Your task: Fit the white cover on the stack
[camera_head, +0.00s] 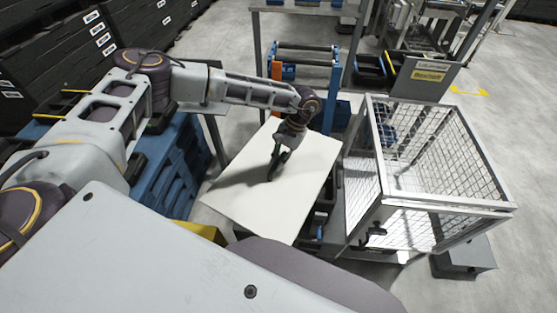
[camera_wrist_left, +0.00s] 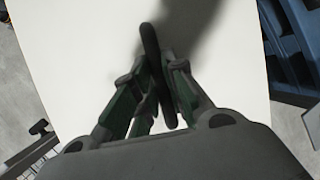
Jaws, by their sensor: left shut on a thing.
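The white cover (camera_head: 290,200) is a flat white sheet in the middle of the head view, lying tilted in the picture. It also fills most of the left wrist view (camera_wrist_left: 70,60). My left gripper (camera_head: 278,163) is above it, pointing down, and is shut on a dark upright handle (camera_wrist_left: 150,45) on the cover. Dark containers (camera_head: 319,222) show partly beneath the cover's right edge. They may be the stack, but the cover hides most of them, and I cannot tell whether it rests on them. My right gripper is not in view.
A wire mesh cage (camera_head: 430,165) stands close to the right of the cover. Blue crates (camera_head: 170,165) are stacked on the left, near my left arm. A blue and orange frame (camera_head: 305,62) stands behind. Clear floor (camera_head: 510,110) shows at the far right.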

